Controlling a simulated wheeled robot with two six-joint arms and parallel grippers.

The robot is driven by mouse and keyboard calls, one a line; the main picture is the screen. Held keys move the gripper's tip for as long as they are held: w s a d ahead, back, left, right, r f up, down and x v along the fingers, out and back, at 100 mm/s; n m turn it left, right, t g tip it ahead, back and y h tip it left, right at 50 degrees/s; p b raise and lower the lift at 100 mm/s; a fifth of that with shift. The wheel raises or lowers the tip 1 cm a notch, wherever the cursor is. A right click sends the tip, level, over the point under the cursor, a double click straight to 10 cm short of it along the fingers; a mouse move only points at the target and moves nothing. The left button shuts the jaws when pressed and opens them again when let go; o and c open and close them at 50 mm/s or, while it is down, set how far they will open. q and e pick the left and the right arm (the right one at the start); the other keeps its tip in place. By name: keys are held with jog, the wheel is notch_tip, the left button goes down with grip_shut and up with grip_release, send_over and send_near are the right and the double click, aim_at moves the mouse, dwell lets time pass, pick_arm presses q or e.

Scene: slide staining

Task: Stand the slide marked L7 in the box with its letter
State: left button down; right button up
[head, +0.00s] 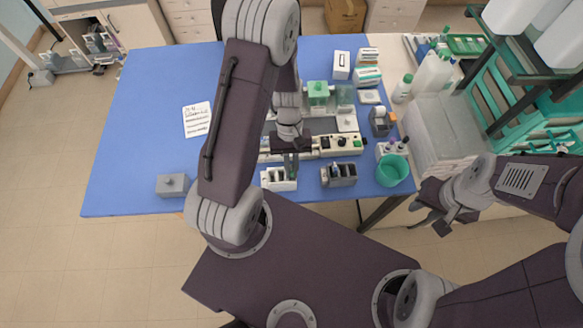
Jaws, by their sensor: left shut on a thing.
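My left gripper (291,168) reaches down over the table at a small white slotted box (268,184). It is shut on a thin thing, seemingly a slide, mostly hidden by the fingers; no marking can be read. The fingertips are at the box's upper part, and I cannot tell whether the slide touches it. A dark grey slotted box (339,177) stands just to the right. Letters on the boxes are too small to read. My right gripper (432,222) hangs off the table's right front edge, away from the boxes; its opening is unclear.
A white device strip (335,144) lies behind the boxes. A teal cup (392,170) stands at the right edge. A grey lidded block (172,185) is at the front left, and a written sheet (196,119) lies on the blue table (130,130). The table's left side is mostly clear.

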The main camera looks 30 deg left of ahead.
pick_arm(q)
jog(key=shift+f, duration=0.1)
jog(key=c, duration=1.5)
grip_release()
jog(key=shift+o, duration=0.2)
jog(key=v, duration=0.9)
jog(key=shift+b, duration=0.3)
